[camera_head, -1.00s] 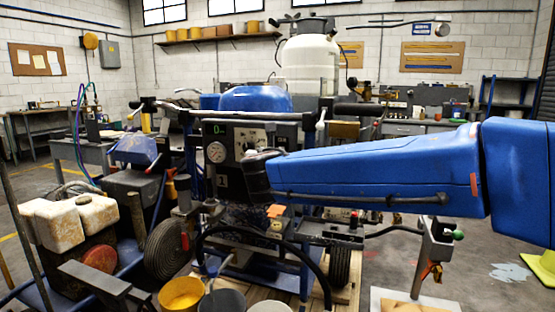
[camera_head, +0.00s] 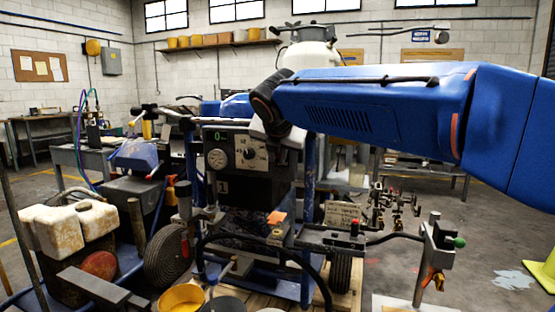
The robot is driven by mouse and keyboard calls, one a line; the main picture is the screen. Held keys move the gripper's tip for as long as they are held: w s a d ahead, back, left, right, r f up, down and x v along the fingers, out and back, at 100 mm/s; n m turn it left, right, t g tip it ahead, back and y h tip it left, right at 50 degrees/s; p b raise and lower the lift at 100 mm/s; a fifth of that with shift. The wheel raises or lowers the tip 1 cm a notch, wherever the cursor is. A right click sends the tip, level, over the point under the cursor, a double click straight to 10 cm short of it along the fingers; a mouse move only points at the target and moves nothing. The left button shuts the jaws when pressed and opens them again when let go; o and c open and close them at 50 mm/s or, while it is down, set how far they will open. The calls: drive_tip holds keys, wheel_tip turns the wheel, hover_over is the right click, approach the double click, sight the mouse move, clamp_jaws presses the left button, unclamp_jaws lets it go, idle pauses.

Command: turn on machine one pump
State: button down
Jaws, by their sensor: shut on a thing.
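Machine one (camera_head: 240,190) stands in the middle, its dark control box marked 1. Its front carries a small green-lit display (camera_head: 220,136), a round pressure gauge (camera_head: 217,159) and a white-faced dial with a dark knob (camera_head: 251,153). My blue arm comes in from the right, and its black wrist is over the box's upper right corner. My gripper (camera_head: 264,129) shows only as a pale part beside the wrist, just above and right of the dial. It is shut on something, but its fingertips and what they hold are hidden. I cannot tell which control is the pump's.
A post with a green knob (camera_head: 458,242) stands farther right. White jugs (camera_head: 70,226), a yellow bucket (camera_head: 181,298) and a wheel crowd the left. Open floor lies at right.

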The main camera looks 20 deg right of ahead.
drive_tip(key=shift+w+d+r+g+y, duration=0.1)
drive_tip(key=shift+w+r+g+y, duration=0.05)
drive_tip(key=shift+r+g+y, duration=0.35)
idle(0.4)
drive_tip(key=c, duration=1.7)
unclamp_jaws()
drive_tip(key=shift+c, duration=0.2)
drive_tip(key=shift+f, duration=0.1)
drive_tip(key=v, duration=1.7)
drive_tip(key=shift+r, duration=0.4)
drive_tip(key=shift+w+f, duration=0.1)
